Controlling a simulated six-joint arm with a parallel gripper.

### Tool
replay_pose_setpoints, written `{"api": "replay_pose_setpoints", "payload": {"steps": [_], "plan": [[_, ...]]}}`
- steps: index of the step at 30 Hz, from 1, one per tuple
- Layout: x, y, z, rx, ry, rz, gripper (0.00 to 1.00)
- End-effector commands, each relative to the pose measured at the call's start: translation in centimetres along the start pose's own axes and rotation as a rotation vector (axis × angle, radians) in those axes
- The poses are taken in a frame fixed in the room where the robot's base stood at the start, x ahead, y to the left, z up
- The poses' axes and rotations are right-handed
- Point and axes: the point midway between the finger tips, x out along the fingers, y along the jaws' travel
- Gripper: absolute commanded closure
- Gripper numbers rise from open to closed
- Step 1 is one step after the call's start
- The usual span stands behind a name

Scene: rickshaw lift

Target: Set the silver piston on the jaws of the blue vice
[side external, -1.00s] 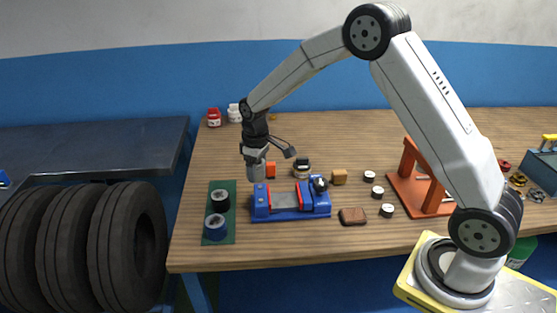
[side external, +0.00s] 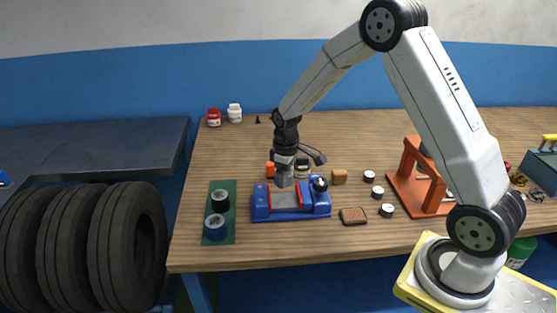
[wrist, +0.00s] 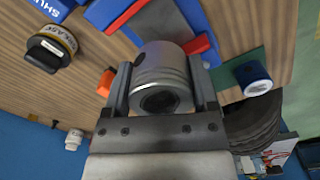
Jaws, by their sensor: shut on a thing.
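The silver piston (wrist: 160,75) is between the two fingers of my gripper (wrist: 160,95) in the wrist view, with its ringed side and a dark opening showing. My gripper (side external: 285,172) is shut on the piston (side external: 284,180) in the side view. It holds the piston above the blue vice (side external: 290,215), near the left part of the jaws. The vice has red jaw faces and a grey bed; part of it shows at the top of the wrist view (wrist: 124,10). I cannot tell whether the piston touches the jaws.
A green mat (side external: 231,235) with two tape-like rolls lies left of the vice. A brown block (side external: 353,216), small cylinders (side external: 387,210) and an orange press frame (side external: 407,170) are to the right. An orange item (side external: 270,170) stands behind the vice.

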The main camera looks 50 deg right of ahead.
Motion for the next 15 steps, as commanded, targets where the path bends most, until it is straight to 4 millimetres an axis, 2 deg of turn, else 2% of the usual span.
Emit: {"api": "replay_pose_setpoints", "payload": {"steps": [15], "plan": [[3.4, 0.0, 0.0, 0.0, -0.001, 0.0, 0.91]]}}
